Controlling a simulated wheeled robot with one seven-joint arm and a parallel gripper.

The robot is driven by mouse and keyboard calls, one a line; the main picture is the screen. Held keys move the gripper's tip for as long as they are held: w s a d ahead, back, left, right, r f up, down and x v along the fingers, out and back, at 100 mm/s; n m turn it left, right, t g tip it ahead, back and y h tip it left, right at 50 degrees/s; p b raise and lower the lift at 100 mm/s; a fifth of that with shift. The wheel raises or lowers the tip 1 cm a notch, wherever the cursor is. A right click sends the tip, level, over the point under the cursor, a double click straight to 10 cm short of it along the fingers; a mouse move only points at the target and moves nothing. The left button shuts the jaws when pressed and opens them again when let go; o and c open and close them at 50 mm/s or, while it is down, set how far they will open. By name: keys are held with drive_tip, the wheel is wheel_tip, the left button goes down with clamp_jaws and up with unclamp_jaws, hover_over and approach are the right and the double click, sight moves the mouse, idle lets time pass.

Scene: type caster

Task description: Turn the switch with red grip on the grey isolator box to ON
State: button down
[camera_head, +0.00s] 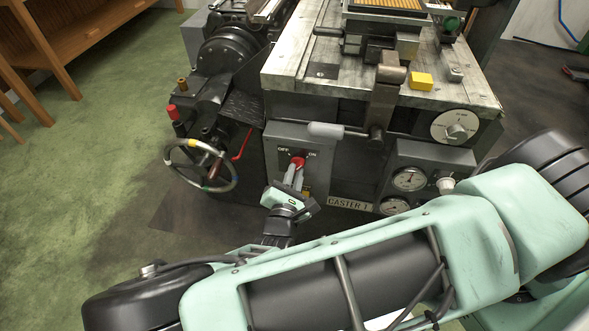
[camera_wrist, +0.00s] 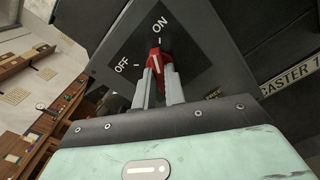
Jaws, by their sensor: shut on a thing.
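The grey isolator box (camera_head: 313,184) is on the front of the machine, with OFF printed left and ON right. Its switch with red grip (camera_head: 298,162) sits below and between these labels. In the wrist view the red grip (camera_wrist: 155,60) has a white line that points up the picture, close to the ON mark; I cannot tell if it is exactly on it. My gripper (camera_head: 295,176) reaches the box from the front. Its two grey fingers (camera_wrist: 160,82) are shut on the red grip, one on each side, and hide its lower part.
A handwheel (camera_head: 201,165) and a red lever (camera_head: 242,143) are left of the box. A light-grey lever handle (camera_head: 326,130) juts out just above right. A gauge panel (camera_head: 430,175) and the CASTER plate (camera_head: 350,203) are at the right. Green floor is open at the left.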

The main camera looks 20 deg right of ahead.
drive_tip(key=shift+m+p, duration=0.6)
drive_tip(key=shift+m, duration=0.6)
drive_tip(key=c, duration=1.5)
unclamp_jaws()
drive_tip(key=shift+o, duration=0.2)
